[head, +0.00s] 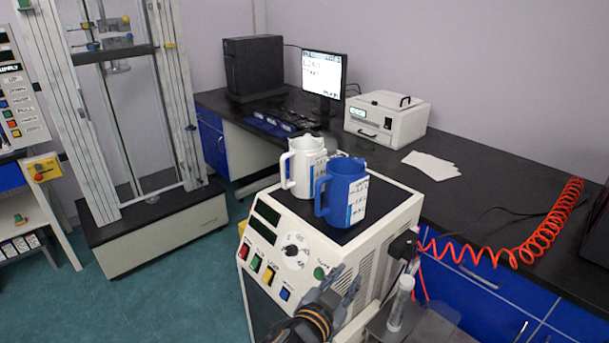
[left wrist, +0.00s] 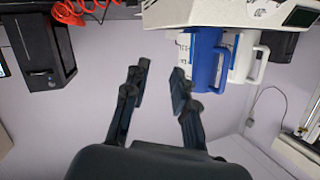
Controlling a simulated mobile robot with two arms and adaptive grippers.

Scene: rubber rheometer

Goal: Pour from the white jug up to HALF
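The white jug (head: 304,168) stands upright on the black top of the rheometer, behind and left of a blue jug (head: 346,192). Both carry labels with writing too small to read. The blue jug partly hides the white one. My left gripper (head: 338,286) is low in front of the machine, apart from both jugs. The left wrist view is upside down and shows its fingers (left wrist: 160,88) spread and empty, with the blue jug (left wrist: 206,60) and the white jug (left wrist: 242,62) beyond them. The jugs' contents are hidden. My right gripper is not in view.
The rheometer (head: 270,228) has coloured buttons and a knob on its front. A clear cylinder (head: 401,302) stands at its right. The black bench (head: 490,190) behind holds a monitor (head: 323,75), a white box unit (head: 387,120) and papers. A red coiled hose (head: 545,235) lies right.

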